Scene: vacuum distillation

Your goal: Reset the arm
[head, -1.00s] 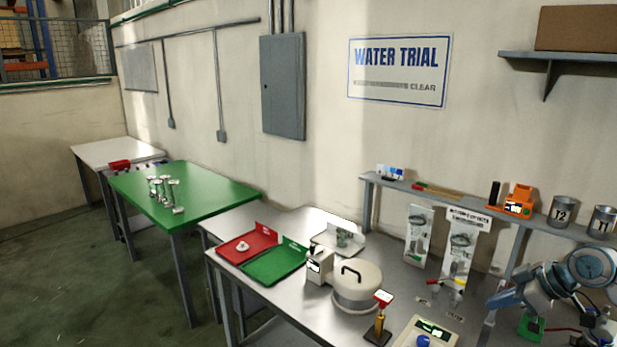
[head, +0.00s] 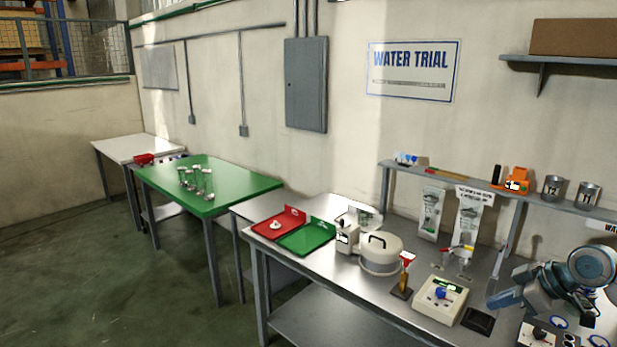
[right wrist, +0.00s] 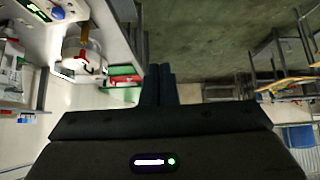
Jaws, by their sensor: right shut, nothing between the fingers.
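My right arm comes into the head view at the lower right, folded above the right end of the steel bench (head: 340,300). My right gripper (head: 505,297) points left there, small and partly hard to make out. In the right wrist view its dark fingers (right wrist: 158,84) lie together, shut, with nothing between them. My left arm and gripper are not in view.
Near the arm on the bench are a white device with a blue knob (head: 440,298), a black pad (head: 479,321) and a red-topped stand (head: 404,276). A lidded pot (head: 381,254), green tray (head: 306,236) and red tray (head: 272,220) stand farther left. The floor is open at left.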

